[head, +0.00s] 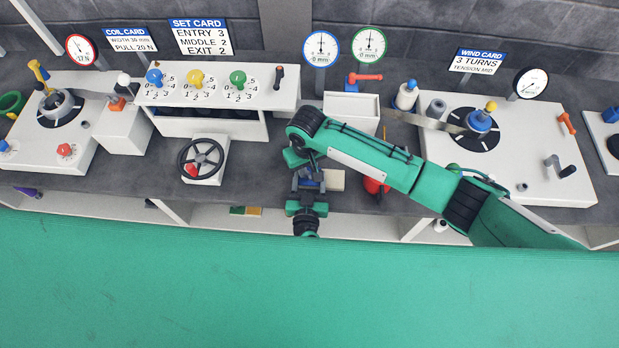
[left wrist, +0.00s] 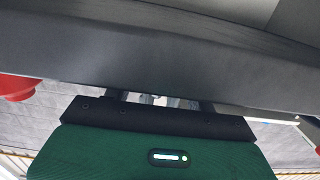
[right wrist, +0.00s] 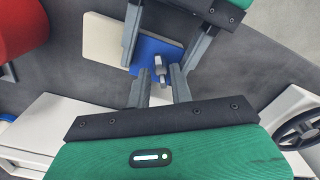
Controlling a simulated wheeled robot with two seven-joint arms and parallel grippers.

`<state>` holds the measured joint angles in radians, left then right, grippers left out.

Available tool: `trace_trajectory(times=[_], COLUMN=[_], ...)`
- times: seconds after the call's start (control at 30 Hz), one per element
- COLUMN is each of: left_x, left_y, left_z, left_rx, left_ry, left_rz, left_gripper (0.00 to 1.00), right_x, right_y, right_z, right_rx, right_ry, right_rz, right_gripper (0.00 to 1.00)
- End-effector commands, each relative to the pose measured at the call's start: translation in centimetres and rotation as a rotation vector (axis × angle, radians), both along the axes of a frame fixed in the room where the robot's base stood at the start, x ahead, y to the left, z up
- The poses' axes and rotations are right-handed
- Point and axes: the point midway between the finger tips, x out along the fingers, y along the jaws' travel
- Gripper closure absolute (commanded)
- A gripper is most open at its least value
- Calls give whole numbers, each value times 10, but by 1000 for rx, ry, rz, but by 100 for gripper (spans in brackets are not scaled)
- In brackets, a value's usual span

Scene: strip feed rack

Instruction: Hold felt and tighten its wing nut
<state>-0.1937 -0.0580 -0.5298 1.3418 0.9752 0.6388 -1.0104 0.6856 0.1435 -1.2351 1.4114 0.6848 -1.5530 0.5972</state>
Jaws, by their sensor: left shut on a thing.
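The felt unit, a blue block (right wrist: 150,48) with a cream part (right wrist: 104,40) beside it, lies at the counter's front middle. Its small grey wing nut (right wrist: 160,70) stands up on the blue block. In the head view the cream part (head: 334,180) shows right of the grippers. My left gripper (head: 308,192) reaches in from the front edge, its fingers shut on the blue felt block. My right gripper (right wrist: 160,76) comes from the opposite side, its two fingers apart on either side of the wing nut, with visible gaps. The left wrist view is mostly blocked by a dark grey surface.
A red round object (head: 375,185) stands just right of the grippers. A black handwheel (head: 200,158) is to the left. A white box (head: 351,112) with a red lever stands behind. My right arm crosses over the counter's right half. A shelf runs below the front edge.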

Motion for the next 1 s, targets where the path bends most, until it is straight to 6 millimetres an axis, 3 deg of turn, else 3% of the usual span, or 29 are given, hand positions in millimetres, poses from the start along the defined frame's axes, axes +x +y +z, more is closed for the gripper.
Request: trace_trajectory(times=[0.33,1.0], left_x=[0,0], left_y=[-1,0], left_z=[0,0], left_rx=[0,0], left_ry=[1,1], left_rz=[-3,-1], left_gripper=[70,70], right_x=[-1,-1], right_y=[2,1], right_z=[5,67], right_rx=[5,3], right_ry=[2,2], right_rz=[2,1], right_gripper=[71,71])
